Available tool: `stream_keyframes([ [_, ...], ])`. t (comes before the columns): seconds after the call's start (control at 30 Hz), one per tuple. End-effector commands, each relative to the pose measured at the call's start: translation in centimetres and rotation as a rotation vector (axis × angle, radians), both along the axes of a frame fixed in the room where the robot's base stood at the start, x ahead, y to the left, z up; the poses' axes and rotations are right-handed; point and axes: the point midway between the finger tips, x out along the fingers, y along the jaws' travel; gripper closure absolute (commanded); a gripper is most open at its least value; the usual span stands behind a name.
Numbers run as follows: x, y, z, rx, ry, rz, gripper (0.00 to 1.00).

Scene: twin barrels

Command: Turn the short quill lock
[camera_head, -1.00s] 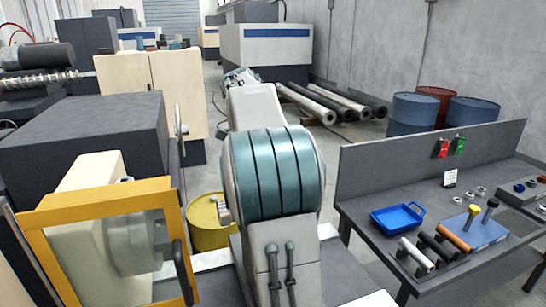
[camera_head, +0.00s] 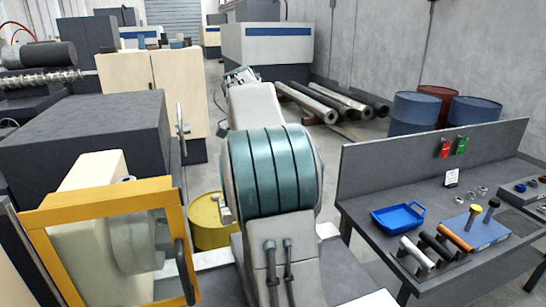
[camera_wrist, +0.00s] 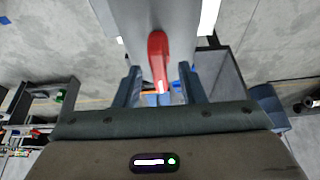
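A red lever handle (camera_wrist: 157,58), which looks like the quill lock, shows at the top middle of the wrist view against a light grey machine body (camera_wrist: 125,20). I cannot tell whether it is the short one. My gripper (camera_wrist: 160,70) has its two fingers apart, one on each side of the red handle. A gap shows between the handle and each finger, so the gripper is not closed on it. In the head view my arm hides the handle and my gripper's fingertips.
A workbench (camera_head: 360,215) with a blue tray (camera_head: 397,217) stands at the right. A machine with a yellow-framed guard (camera_head: 105,205) is at the left, a yellow barrel (camera_head: 208,235) beside my arm.

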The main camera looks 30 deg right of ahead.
Motion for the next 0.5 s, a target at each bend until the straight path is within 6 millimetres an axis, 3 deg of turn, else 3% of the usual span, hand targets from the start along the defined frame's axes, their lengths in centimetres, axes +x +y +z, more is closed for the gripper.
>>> stream_keyframes([
  [0.23, 0.2, 0.6, 1.5, -0.002, -0.002, 0.000, 0.64],
  [0.5, 0.8, 2.5, 6.1, -0.001, -0.001, 0.002, 0.64],
])
